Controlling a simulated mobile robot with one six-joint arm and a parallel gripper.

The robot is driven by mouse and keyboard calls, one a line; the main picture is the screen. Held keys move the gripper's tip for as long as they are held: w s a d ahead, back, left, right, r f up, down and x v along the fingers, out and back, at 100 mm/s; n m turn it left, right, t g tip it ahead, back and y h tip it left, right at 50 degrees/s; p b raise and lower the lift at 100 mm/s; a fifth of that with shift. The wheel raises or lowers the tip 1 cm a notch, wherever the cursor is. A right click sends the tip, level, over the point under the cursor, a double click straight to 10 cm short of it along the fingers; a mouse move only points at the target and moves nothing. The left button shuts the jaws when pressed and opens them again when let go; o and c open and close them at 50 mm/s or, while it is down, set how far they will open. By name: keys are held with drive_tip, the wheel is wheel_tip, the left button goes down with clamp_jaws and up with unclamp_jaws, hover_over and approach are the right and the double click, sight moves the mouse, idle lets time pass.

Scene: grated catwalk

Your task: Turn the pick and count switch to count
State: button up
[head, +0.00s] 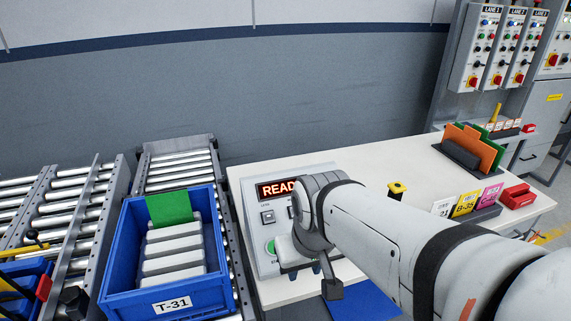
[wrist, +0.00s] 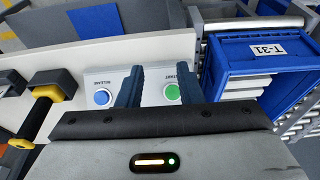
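A small square switch (head: 267,217) shows below the display, and another (head: 291,212) is partly covered by my arm. I cannot read which is the pick and count switch or its position. A green button (head: 271,246) is lower on the panel; in the wrist view the green button (wrist: 172,92) and a blue button (wrist: 102,97) show. My gripper (wrist: 159,68) is over the panel, its dark blue fingers apart with nothing seen between them.
A blue tote (head: 165,301) marked T-31, with several pale boxes and a green card, sits on the roller conveyor left of the panel. A yellow-topped post (head: 397,188), label cards (head: 466,204) and a red box (head: 518,196) stand to the right on the table.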

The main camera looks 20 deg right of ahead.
drive_tip(key=w+d+r+t+p, duration=0.2)
drive_tip(key=w+d+r+p, duration=0.15)
drive_tip(key=w+d, duration=1.15)
drive_tip(key=x, duration=0.2)
drive_tip(key=w+x, duration=0.1)
drive_tip(key=x, duration=0.3)
drive_tip(key=shift+w+a+f, duration=0.1)
drive_tip(key=shift+w+a, duration=0.2)
drive_tip(key=shift+w, duration=0.05)
drive_tip(key=shift+w+f, duration=0.25)
drive_tip(key=shift+f, duration=0.3)
drive_tip(key=shift+c, duration=0.5)
